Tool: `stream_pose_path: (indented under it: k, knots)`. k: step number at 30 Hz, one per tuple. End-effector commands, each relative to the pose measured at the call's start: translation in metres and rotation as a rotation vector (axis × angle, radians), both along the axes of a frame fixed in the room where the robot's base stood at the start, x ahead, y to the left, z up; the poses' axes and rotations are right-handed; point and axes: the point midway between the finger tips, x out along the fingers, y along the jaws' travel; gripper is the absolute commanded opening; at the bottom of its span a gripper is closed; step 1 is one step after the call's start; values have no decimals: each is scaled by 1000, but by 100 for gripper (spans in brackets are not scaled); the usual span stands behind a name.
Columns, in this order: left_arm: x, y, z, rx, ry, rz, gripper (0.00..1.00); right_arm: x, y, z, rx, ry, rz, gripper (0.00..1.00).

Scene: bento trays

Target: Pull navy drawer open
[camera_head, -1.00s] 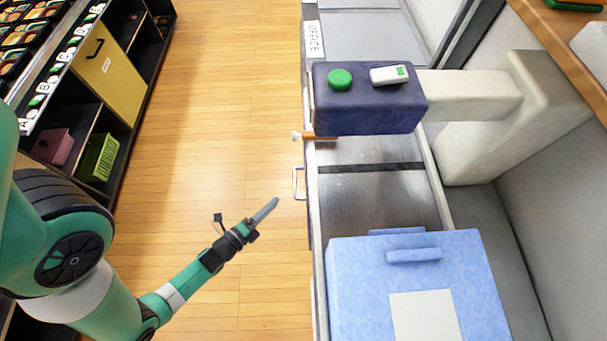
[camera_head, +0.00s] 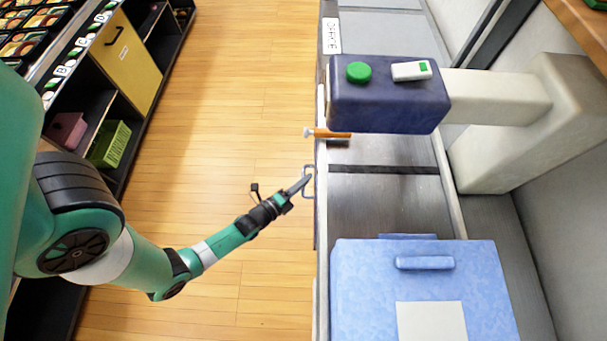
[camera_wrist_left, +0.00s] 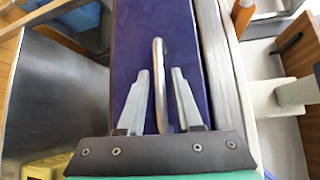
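The navy drawer front (camera_wrist_left: 128,55) fills the middle of the left wrist view, with a silver bar handle (camera_wrist_left: 158,75) on it. In the head view the handle (camera_head: 308,194) sticks out from the counter's left side, and the drawer front is seen almost edge-on. My left gripper (camera_head: 306,181) is at the handle. In the left wrist view its two fingers (camera_wrist_left: 160,76) are apart, with the handle bar lying between them and a gap on each side. The drawer looks closed. My right gripper is not in view.
The counter holds a light-blue box (camera_head: 345,290) and, further back, a dark-blue block (camera_head: 390,112) with a green button (camera_head: 358,72). An orange-handled tool (camera_head: 332,134) overhangs the counter edge. The wooden floor (camera_head: 220,120) left of the counter is clear. Shelves (camera_head: 120,95) stand further left.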

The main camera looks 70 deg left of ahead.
Motion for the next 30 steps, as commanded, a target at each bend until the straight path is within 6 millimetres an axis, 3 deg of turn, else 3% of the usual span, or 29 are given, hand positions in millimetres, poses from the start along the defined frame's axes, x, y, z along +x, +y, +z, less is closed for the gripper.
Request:
stream_pose_path:
  k: [1,5,30]
  knots:
    - [0,0,0,0,0,0,23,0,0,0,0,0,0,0]
    - [0,0,0,0,0,0,0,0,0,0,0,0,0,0]
    - [0,0,0,0,-1,0,0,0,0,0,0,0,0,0]
